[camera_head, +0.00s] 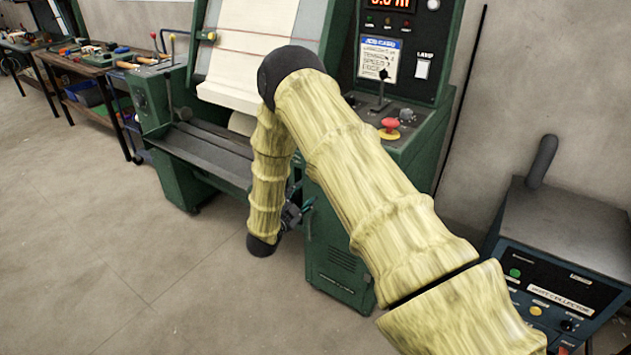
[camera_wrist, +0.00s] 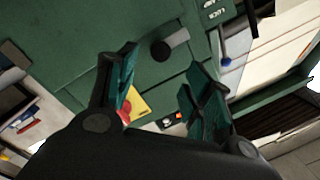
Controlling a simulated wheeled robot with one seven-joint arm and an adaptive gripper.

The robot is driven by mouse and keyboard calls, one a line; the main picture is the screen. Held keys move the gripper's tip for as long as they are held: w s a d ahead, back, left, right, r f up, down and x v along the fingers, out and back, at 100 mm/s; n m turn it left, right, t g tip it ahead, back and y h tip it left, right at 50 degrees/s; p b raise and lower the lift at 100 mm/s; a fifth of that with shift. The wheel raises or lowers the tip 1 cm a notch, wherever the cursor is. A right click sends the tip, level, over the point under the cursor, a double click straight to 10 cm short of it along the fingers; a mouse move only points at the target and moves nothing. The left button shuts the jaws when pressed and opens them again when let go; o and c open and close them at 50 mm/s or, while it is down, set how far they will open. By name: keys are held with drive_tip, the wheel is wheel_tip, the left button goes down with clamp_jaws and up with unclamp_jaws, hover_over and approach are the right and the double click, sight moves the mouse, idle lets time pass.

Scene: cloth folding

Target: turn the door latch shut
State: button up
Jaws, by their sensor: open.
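In the wrist view, a door latch with a grey bar and a round black knob (camera_wrist: 160,51) sits on the green door panel (camera_wrist: 95,55). My gripper (camera_wrist: 160,85) is open in that view, its two teal-padded fingers apart with nothing between them. The latch lies just beyond the fingertips, and I see no contact. In the head view, my gripper (camera_head: 292,214) is small and dark beside the lower green cabinet, partly behind my arm. The latch cannot be made out there.
The green machine (camera_head: 155,100) has a dark rail and sloped bed. A blue-knobbed lever (camera_wrist: 225,60) stands right of the latch in the wrist view. A dust collector box (camera_head: 565,235) stands at the right, a workbench (camera_head: 95,62) far left. The front left floor is clear.

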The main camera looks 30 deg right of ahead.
drive_tip(key=p+x, duration=0.1)
drive_tip(key=x, duration=0.8)
drive_tip(key=shift+w+d+f, duration=0.1)
drive_tip(key=shift+w+d, duration=0.05)
drive_tip(key=shift+d, duration=0.1)
drive_tip(key=c, duration=1.1)
